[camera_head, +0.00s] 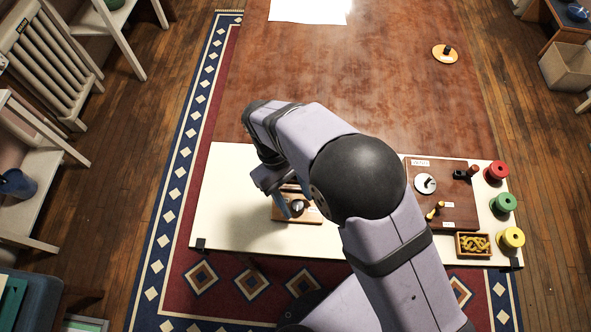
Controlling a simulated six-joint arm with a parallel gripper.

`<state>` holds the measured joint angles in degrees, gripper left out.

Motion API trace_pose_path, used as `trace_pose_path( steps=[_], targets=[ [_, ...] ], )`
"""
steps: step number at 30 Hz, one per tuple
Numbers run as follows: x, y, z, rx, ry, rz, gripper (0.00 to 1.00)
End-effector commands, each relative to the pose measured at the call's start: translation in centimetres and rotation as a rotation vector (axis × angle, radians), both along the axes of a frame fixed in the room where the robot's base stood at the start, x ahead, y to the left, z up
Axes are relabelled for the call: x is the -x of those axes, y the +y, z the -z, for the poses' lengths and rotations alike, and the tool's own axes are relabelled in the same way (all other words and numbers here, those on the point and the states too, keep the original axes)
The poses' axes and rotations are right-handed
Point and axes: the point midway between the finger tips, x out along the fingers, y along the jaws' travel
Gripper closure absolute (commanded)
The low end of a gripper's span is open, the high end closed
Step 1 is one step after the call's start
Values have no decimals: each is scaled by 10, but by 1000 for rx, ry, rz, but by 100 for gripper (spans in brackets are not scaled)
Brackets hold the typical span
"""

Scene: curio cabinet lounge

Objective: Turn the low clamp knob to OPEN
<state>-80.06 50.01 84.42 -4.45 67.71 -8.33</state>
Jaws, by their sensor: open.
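A small wooden board (302,219) lies on the cream bench top, under my arm. A grey, round knob-like part (298,206) sits on it, partly hidden by my gripper; it looks like the clamp knob. My gripper (290,199) is open and points down right at this part, with a blue-grey finger on its left side. I cannot tell whether the fingers touch it. The knob's pointer and any OPEN mark cannot be read here.
On the bench's right stands a brown panel (459,213) with a white dial (425,183), a yellow-handled lever (434,212) and a dark lever. Red (497,171), green (503,203) and yellow (511,238) spools line the right edge. The bench's left end is clear.

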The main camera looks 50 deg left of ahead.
Motion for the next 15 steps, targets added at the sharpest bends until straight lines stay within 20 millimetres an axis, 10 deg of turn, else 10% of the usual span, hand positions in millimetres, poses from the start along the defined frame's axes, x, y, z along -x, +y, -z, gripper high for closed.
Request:
trace_pose_path(
  steps=[15],
  targets=[
    [0, 21, -47, -4, -1, 0, 54]
  ],
)
